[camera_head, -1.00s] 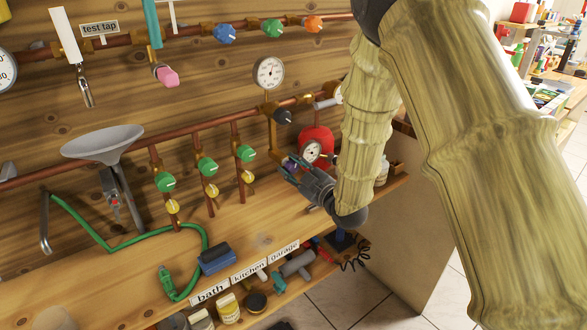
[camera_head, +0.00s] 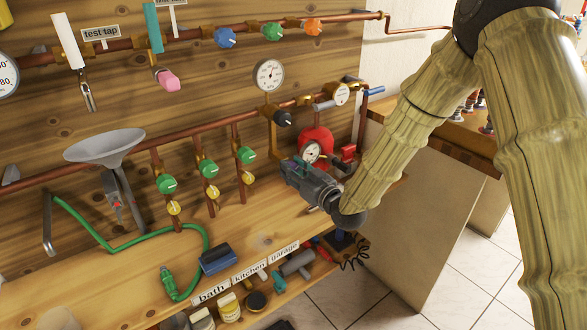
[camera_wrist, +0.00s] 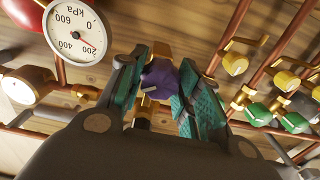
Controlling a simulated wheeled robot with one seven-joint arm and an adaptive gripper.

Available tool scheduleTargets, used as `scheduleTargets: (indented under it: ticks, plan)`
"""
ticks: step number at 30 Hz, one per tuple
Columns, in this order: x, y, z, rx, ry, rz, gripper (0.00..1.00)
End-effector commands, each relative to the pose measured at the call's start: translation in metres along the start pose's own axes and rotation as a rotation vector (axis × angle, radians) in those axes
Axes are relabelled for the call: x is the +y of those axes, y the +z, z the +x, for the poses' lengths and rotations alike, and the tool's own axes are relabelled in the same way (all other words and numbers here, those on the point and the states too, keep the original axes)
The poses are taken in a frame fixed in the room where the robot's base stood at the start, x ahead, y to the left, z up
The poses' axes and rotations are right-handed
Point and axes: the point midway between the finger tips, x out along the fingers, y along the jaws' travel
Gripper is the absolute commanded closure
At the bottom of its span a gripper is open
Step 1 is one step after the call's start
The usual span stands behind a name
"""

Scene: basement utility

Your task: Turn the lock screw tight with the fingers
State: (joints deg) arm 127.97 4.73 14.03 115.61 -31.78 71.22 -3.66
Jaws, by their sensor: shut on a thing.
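The lock screw appears to be the purple knob (camera_wrist: 158,80) with a pale pointer mark, on a brass fitting in the middle of the wrist view. My gripper (camera_wrist: 161,92) has its teal-padded fingers on either side of this knob and is shut on it. In the head view my gripper (camera_head: 298,168) is at the wall piping, just left of a small gauge on a red vessel. There the knob is hidden by the gripper.
The red vessel (camera_head: 318,138) and its gauge (camera_head: 311,151) stand close to the gripper. Green valve knobs (camera_head: 246,154) and yellow knobs line the pipes to the left. A black knob (camera_head: 283,118) sits just above. A blue block (camera_head: 216,260) lies on the bench.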

Motion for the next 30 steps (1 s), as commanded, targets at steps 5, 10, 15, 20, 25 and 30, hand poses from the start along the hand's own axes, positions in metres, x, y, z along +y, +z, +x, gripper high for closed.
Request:
scheduleTargets:
  ticks: [5, 10, 15, 20, 25, 30]
  plan:
    - [0.0019, -0.0007, -0.0004, 0.003, 0.003, 0.172, 0.90]
    - [0.0024, -0.0007, -0.0004, 0.004, 0.003, 0.333, 0.90]
    - [0.0031, -0.0005, -0.0005, 0.005, 0.003, 0.494, 0.90]
    - [0.0034, 0.0003, -0.0005, 0.004, 0.003, 0.646, 0.90]
    - [0.0036, 0.0009, -0.0005, 0.004, 0.003, 0.797, 0.90]
    - [0.0038, 0.0006, -0.0004, 0.005, 0.003, 0.927, 0.90]
